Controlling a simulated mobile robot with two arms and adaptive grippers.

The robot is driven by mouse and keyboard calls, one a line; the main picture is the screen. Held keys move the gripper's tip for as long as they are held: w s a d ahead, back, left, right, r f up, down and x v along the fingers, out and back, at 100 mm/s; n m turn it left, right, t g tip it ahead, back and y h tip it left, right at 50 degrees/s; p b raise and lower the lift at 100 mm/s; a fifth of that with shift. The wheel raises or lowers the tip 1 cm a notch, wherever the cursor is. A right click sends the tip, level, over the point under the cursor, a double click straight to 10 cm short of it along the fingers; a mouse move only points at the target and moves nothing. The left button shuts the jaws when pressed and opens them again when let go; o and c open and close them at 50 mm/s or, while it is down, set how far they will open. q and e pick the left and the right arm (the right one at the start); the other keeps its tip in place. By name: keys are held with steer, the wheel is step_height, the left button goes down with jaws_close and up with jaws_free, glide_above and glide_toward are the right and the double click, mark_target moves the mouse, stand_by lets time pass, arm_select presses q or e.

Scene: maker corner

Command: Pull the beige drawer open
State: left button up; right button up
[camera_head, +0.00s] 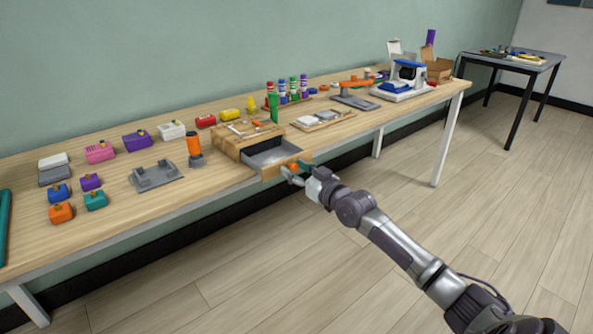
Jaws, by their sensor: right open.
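The beige drawer (268,157) belongs to a small wooden box (232,143) on the workbench. The drawer stands pulled out toward the bench's front edge, and its grey inside shows and looks empty. My right gripper (291,171) is open at the drawer's front panel, near an orange spot that may be its handle. Whether the fingers touch it I cannot tell. My left gripper is not in view.
The workbench (110,212) holds several coloured blocks at left, a grey holder (156,175) and an orange-topped tool (194,150). A tray (322,121) lies right of the box. The floor in front is clear.

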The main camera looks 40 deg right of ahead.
steer(key=shift+s+f, duration=0.1)
steer(key=shift+s, duration=0.4)
steer(key=s, duration=1.1)
steer(key=shift+d, duration=0.45)
